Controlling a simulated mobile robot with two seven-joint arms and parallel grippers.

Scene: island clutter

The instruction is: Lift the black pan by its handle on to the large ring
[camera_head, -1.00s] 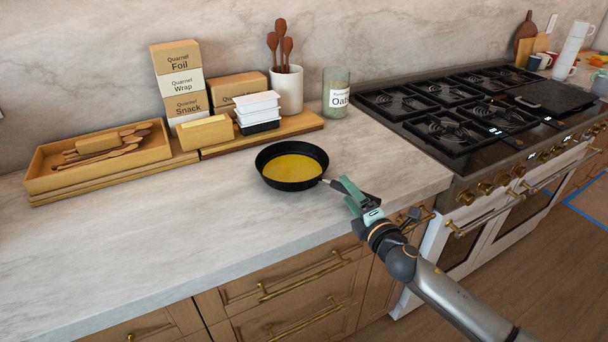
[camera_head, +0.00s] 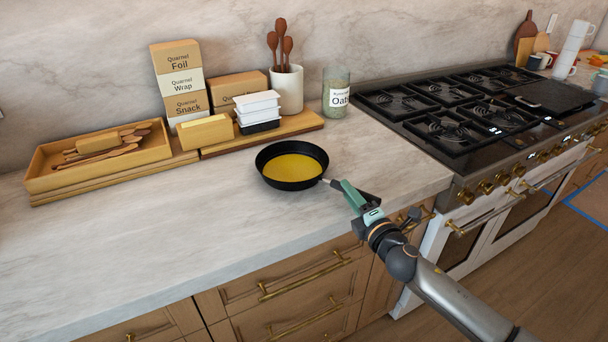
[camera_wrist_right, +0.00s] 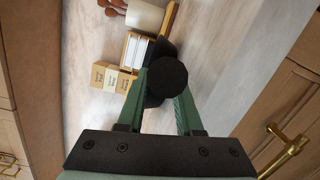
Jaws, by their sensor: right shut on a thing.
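The black pan (camera_head: 291,184) sits on the marble counter, near its front right part, with a flat yellow layer inside. Its handle (camera_head: 327,182) points right and toward the front. My right gripper (camera_head: 346,189) is shut on the handle. In the right wrist view the dark round handle end (camera_wrist_right: 167,77) lies between the two green fingers and hides most of the pan. The stove stands to the right with several black burners, such as the near left one (camera_head: 450,130). I cannot tell which is the large ring. My left gripper is not in view.
A glass oats jar (camera_head: 336,92), a white utensil crock (camera_head: 287,90) and stacked boxes (camera_head: 183,80) stand behind the pan. A wooden tray (camera_head: 50,178) is at the left. A black griddle (camera_head: 550,97) covers the stove's right part. The front left counter is clear.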

